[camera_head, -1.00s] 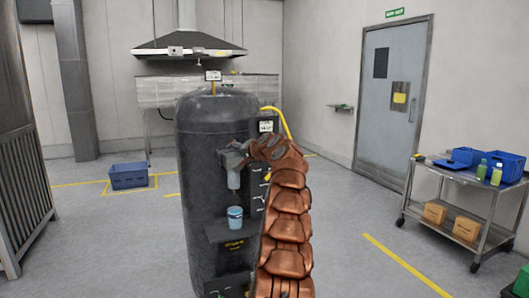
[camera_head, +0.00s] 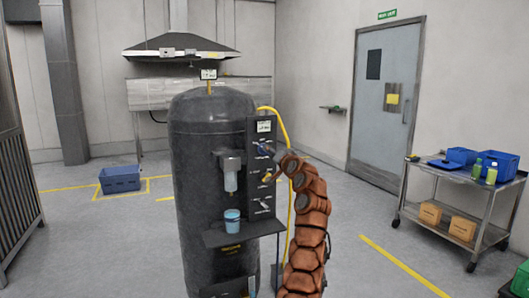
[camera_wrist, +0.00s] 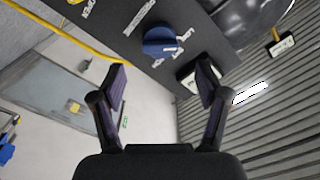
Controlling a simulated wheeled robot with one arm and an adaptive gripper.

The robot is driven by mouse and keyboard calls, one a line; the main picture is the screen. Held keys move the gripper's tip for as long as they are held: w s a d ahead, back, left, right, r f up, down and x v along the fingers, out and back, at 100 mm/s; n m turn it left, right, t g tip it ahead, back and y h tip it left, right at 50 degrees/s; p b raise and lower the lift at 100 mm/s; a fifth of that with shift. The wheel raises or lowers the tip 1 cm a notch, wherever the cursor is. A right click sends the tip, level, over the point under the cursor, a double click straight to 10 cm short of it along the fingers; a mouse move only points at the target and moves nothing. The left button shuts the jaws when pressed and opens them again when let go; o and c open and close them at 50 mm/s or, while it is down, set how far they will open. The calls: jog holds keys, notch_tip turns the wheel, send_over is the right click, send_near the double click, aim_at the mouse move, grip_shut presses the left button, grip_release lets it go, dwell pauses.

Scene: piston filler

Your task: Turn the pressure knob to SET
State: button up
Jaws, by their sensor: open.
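The dark control panel (camera_head: 259,190) stands on the right side of the black tank of the filler. It carries a blue knob (camera_head: 265,148) near its top, with a yellow knob (camera_head: 267,177) and another pale control lower down. The wrist view shows the blue knob (camera_wrist: 160,41) as a round disc with a small light mark. In the head view my gripper (camera_head: 283,157) is just right of the panel.
A nozzle (camera_head: 231,177) hangs above a light blue cup (camera_head: 232,221) on a shelf left of the panel. A yellow hose (camera_head: 290,140) curves behind my arm. A cart (camera_head: 455,175) with blue bins stands at right. Open floor lies between.

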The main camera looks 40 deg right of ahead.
aim_at(265, 152)
jog(key=p+x, duration=0.1)
jog(key=x, duration=0.1)
jog(key=p+x, duration=0.4)
jog(key=shift+w+d+r, duration=0.15)
jog(key=shift+w+r, duration=0.15)
jog(key=shift+w, duration=0.05)
jog(key=shift+w+d+f+p, duration=0.2)
jog(key=shift+w+p, duration=0.25)
jog(key=shift+p, duration=0.3)
jog(key=shift+f, duration=0.15)
jog(key=shift+c, duration=0.3)
jog(key=c, duration=1.1)
